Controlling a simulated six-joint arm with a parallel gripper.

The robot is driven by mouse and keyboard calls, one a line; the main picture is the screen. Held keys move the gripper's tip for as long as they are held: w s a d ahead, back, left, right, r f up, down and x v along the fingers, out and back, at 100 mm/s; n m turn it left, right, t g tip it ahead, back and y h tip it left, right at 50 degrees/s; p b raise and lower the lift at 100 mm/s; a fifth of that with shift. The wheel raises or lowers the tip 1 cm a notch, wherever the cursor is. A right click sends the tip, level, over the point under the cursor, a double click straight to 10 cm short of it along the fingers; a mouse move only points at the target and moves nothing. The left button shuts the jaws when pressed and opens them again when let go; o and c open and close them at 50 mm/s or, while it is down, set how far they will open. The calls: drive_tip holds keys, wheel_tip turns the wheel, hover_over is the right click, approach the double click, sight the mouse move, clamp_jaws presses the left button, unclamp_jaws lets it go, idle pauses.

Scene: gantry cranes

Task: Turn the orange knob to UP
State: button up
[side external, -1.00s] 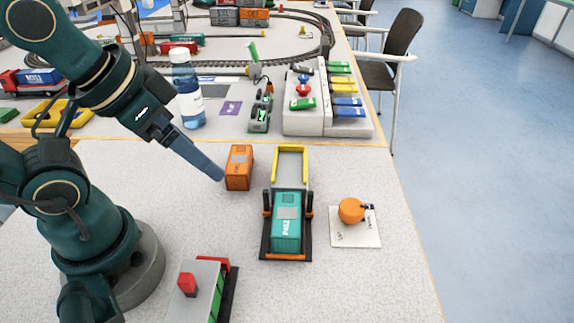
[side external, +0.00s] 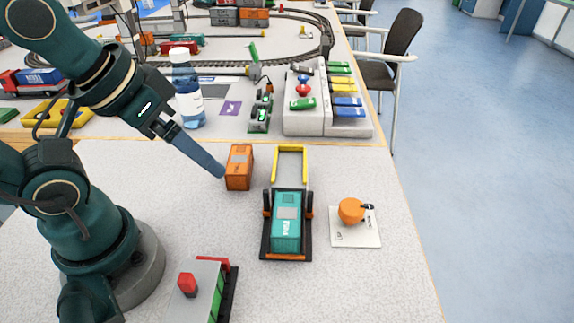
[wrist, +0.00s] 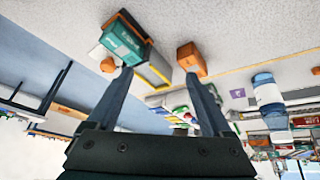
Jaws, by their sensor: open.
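The orange knob (side external: 350,210) sits on a square white plate (side external: 355,238) at the right of the near table, with a dark pointer toward the right. Its small lettering is too blurred to read. In the wrist view the knob (wrist: 107,65) shows beside the left finger. My gripper (side external: 222,175) is left of the knob, across the crane from it, its tip close to the orange container (side external: 239,167). Whether they touch is unclear. In the wrist view my gripper (wrist: 158,73) is open, its fingers wide apart with nothing held.
A teal container (side external: 286,228) sits in a small black and orange crane with a yellow frame (side external: 290,150), between my gripper and the knob. A grey box with a red button (side external: 187,284) is near the front. A bottle (side external: 187,95) and a button console (side external: 325,120) stand behind.

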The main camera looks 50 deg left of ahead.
drive_tip(key=w+d+r+n+h, duration=0.2)
drive_tip(key=w+d+r+n, duration=0.1)
drive_tip(key=w+r+n, duration=0.3)
drive_tip(key=n+g+h, duration=0.3)
drive_tip(key=n+g, duration=0.1)
drive_tip(key=n, duration=0.7)
hover_over(352, 206)
drive_tip(key=a, duration=0.3)
wheel_tip(352, 206, down, 8)
drive_tip(key=f, duration=0.1)
drive_tip(key=shift+g+y, duration=0.3)
drive_tip(key=shift+g, duration=0.5)
drive_tip(key=x, duration=0.6)
drive_tip(key=a+x, duration=0.1)
drive_tip(key=x, duration=0.3)
drive_tip(key=shift+a+f, duration=0.1)
drive_tip(key=shift+f, duration=0.15)
drive_tip(key=shift+c, duration=0.3)
clamp_jaws()
